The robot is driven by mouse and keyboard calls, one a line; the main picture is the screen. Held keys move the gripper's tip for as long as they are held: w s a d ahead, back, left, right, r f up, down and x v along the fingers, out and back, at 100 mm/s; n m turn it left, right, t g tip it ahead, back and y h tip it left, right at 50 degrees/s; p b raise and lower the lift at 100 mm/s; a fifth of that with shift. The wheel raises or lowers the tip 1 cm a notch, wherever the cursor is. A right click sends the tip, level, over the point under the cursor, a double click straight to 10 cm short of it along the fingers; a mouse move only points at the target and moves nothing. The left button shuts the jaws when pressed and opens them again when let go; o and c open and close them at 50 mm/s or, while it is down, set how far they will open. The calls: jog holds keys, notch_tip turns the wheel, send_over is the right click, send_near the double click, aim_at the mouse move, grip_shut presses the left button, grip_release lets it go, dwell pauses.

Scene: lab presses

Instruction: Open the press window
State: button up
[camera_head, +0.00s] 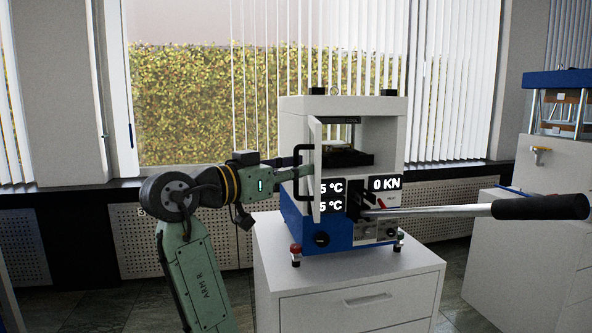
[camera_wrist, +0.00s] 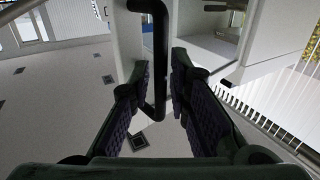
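The press (camera_head: 385,140) is a white housing on a blue base, standing on a white cabinet. Its window door (camera_head: 315,135) is swung outward at the left side of the opening and shows nearly edge-on. The dark chamber (camera_head: 347,157) is visible to its right. A black bar handle (camera_head: 298,152) is on the door. My gripper (camera_head: 303,171) reaches it from the left. In the wrist view the handle (camera_wrist: 160,45) passes between the two fingers of my gripper (camera_wrist: 162,85). The fingers are parted, with a small gap on the handle's right side.
A long lever with a black grip (camera_head: 540,207) sticks out to the right from the press front. Temperature and force displays (camera_head: 385,183) are on the front. A drawer cabinet (camera_head: 350,290) is below. Another blue-topped press (camera_head: 565,100) stands at right. Windows with blinds are behind.

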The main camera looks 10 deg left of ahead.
jog(key=v, duration=1.2)
